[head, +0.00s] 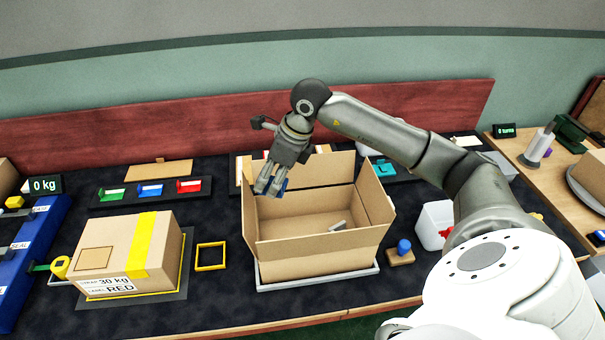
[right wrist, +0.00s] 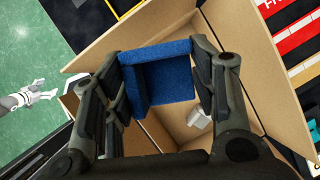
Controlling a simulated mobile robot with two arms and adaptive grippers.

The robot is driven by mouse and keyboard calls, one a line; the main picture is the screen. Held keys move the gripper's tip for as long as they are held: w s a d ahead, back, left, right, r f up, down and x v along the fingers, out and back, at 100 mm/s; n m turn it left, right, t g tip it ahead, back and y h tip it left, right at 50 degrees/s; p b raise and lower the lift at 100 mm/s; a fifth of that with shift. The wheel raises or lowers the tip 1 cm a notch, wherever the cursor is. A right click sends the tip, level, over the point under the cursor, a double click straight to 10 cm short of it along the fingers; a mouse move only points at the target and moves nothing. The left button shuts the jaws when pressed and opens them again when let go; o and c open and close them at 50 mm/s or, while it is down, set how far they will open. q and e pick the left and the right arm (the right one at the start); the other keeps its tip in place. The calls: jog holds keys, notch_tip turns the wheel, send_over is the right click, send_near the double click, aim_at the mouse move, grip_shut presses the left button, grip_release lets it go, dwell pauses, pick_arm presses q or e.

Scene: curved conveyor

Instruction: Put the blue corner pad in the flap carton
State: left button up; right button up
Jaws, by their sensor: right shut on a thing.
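The flap carton (head: 310,229) stands open on a white tray (head: 318,281) in the middle of the bench, its flaps up. My right gripper (head: 270,186) is over the carton's left back part. It is shut on the blue corner pad (right wrist: 160,73), which shows between the fingers in the right wrist view. In the head view the pad is mostly hidden behind the fingers. Below it in the right wrist view is the carton's inside (right wrist: 172,122), with a small grey-white piece (right wrist: 199,118) on its floor. My left gripper (right wrist: 30,97) shows at the left edge of the right wrist view; its jaws look open.
A closed box (head: 125,255) with yellow tape and a 30 kg label stands left of the carton. A yellow square frame (head: 211,256) lies between them. A blue-knobbed stamp (head: 402,249) and a white container (head: 434,224) stand at the right. The carton's upright flaps surround its opening.

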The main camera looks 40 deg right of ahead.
jog(key=f, duration=0.6)
jog(key=f+p, duration=0.1)
jog(key=f, duration=0.6)
jog(key=s+f+p, duration=0.1)
jog(key=f, duration=0.5)
jog(key=shift+f, duration=0.2)
notch_tip(320, 180, down, 3)
jog(key=shift+f+p, duration=0.2)
jog(key=shift+p, duration=0.1)
jog(key=shift+f, duration=0.55)
pick_arm(q)
jog(key=shift+s+r, duration=0.2)
jog(key=shift+r, duration=0.35)
jog(key=shift+s+r, duration=0.2)
jog(key=shift+r, duration=0.3)
jog(key=shift+f, duration=0.1)
pick_arm(e)
jog(key=shift+o, duration=1.2)
jog(key=shift+f, duration=0.15)
jog(key=o, duration=0.5)
jog(key=shift+c, duration=0.2)
